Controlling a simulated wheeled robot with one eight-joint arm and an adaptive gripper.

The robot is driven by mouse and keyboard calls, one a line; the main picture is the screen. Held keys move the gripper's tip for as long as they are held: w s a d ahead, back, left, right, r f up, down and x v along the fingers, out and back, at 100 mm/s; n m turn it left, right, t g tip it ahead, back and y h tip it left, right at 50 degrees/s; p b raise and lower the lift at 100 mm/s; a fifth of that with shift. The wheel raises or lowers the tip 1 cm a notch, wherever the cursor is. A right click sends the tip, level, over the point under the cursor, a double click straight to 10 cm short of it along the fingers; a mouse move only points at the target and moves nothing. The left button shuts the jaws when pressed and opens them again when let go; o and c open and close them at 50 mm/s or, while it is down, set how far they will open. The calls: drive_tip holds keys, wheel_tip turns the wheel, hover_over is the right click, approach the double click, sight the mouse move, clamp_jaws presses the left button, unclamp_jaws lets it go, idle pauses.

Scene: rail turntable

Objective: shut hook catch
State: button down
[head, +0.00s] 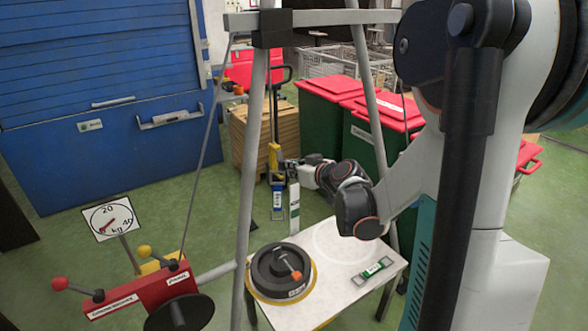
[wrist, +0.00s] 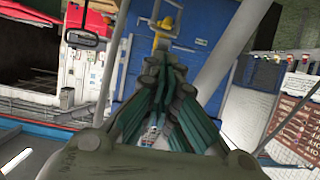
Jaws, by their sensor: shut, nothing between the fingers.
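My gripper (head: 288,170) is at the end of my arm, which reaches in from the right, above and behind the white table. In the wrist view its fingers (wrist: 163,62) come together at the tips with nothing between them. A yellow piece (head: 274,155), which looks like the hook, is just left of my gripper. It also shows just beyond the fingertips in the wrist view (wrist: 167,24). I cannot tell whether the fingers touch it. The catch is too small and partly hidden, so its state cannot be made out.
A white table (head: 327,303) carries a black round weight (head: 281,268) and a green-ended level (head: 372,270). Grey frame legs (head: 251,170) stand close to my arm. A red lever box (head: 150,297) and a dial (head: 110,218) are at left. Green bins with red lids (head: 337,88) stand behind.

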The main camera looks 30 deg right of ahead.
drive_tip(key=shift+r, duration=0.15)
drive_tip(key=shift+r+p, duration=0.55)
drive_tip(key=shift+r, duration=0.15)
